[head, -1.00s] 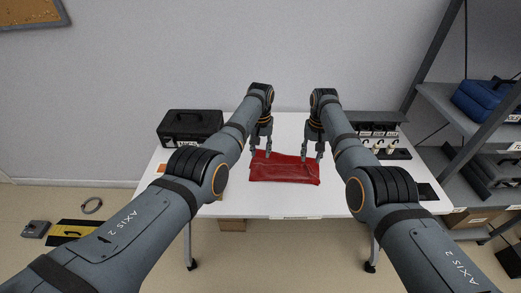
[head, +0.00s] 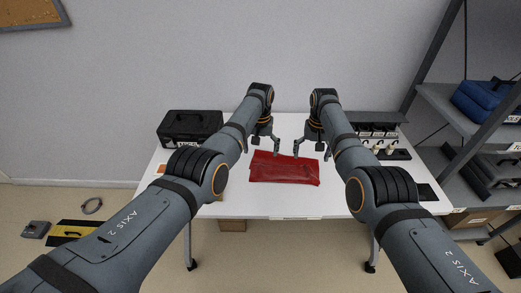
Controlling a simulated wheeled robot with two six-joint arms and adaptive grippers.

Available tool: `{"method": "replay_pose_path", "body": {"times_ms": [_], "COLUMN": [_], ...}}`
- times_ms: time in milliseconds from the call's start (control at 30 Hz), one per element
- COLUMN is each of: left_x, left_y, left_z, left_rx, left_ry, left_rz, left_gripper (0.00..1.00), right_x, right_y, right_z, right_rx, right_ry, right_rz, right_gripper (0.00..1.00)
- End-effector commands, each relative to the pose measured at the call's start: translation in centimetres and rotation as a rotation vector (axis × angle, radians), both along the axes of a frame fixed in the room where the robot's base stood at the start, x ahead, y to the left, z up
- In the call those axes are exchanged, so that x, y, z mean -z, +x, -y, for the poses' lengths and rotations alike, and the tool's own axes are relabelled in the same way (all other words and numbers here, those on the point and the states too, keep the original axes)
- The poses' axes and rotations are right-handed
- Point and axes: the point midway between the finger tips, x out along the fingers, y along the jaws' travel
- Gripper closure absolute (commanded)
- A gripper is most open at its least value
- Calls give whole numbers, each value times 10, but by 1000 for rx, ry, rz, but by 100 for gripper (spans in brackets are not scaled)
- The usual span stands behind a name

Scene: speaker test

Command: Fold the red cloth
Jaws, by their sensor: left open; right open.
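The red cloth (head: 284,170) lies on the white table (head: 240,204) as a flat, wide strip, longer from left to right than from front to back. It looks folded, with a slightly wrinkled surface. My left gripper (head: 265,146) is open and empty, at the cloth's back edge near its left end. My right gripper (head: 308,150) is open and empty, near the back edge toward the right end. Both appear slightly above the table; whether a fingertip touches the cloth I cannot tell.
A black case (head: 190,126) stands at the table's back left. A rack with several small items (head: 377,131) stands at the back right, with a dark flat pad (head: 427,192) in front of it. Grey shelving (head: 440,100) rises at the right. The table's front strip is clear.

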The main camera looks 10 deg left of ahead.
Motion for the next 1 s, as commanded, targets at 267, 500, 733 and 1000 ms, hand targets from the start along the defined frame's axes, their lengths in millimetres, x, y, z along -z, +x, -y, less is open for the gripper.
{"method": "replay_pose_path", "body": {"times_ms": [267,500,733,1000], "left_x": [-43,-76,-77,-77], "left_y": [0,0,0,0], "left_z": [0,0,0,0], "left_rx": [0,0,0,0], "left_ry": [0,0,0,0], "left_rz": [1,0,0,0], "left_gripper": [13,13,13,13], "right_x": [-43,-76,-77,-77], "right_y": [0,0,0,0], "right_z": [0,0,0,0], "right_rx": [0,0,0,0], "right_ry": [0,0,0,0], "right_rz": [1,0,0,0], "right_gripper": [13,13,13,13]}}
